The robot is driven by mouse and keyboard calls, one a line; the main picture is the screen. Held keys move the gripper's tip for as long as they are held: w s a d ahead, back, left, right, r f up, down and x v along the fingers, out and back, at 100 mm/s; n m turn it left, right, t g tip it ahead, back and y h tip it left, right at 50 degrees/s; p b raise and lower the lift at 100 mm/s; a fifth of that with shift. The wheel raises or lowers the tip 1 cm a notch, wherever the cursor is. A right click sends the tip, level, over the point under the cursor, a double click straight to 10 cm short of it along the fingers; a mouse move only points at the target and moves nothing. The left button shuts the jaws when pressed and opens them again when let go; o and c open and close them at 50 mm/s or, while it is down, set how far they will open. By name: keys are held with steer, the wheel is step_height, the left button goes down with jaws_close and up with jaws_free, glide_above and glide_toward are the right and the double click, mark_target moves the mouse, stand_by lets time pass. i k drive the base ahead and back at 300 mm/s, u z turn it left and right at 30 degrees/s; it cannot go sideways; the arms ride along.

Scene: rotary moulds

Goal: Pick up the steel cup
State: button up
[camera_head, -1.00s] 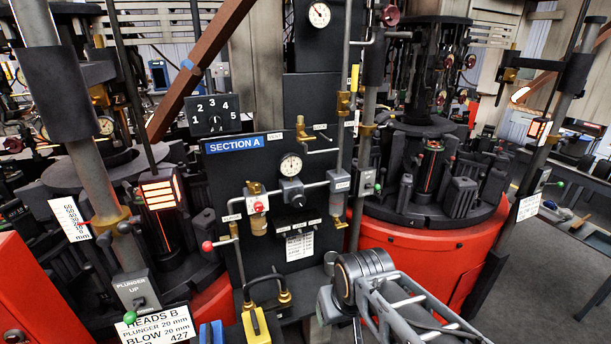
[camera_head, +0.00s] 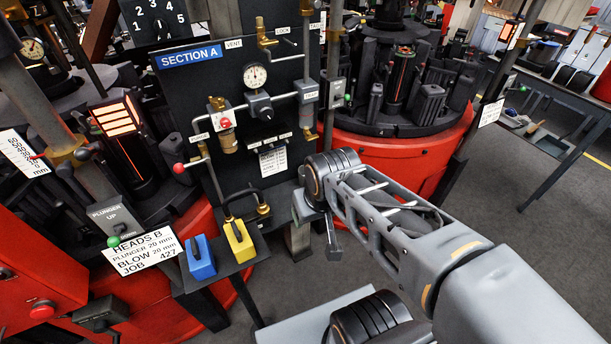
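I cannot make out a steel cup in this view. My arm reaches in from the lower right to a black-ringed joint near the middle, in front of the dark valve panel. Beyond the joint, a grey block and a short dark piece that hangs down look like part of my gripper (camera_head: 322,228). Its jaws cannot be made out, and I see nothing held there.
A small dark stand with a blue block (camera_head: 199,258) and a yellow block (camera_head: 239,242) is left of my arm. The SECTION A panel (camera_head: 285,152) rises behind. A red-based mould machine (camera_head: 395,165) stands behind my arm. A long table (camera_head: 545,92) is at right, with clear grey floor before it.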

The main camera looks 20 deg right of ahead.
mark_target(300, 174)
steer(key=u, duration=0.05)
steer(key=k, duration=0.5)
steer(key=z, duration=1.2)
steer(key=i, duration=1.1)
steer(key=u, duration=1.75)
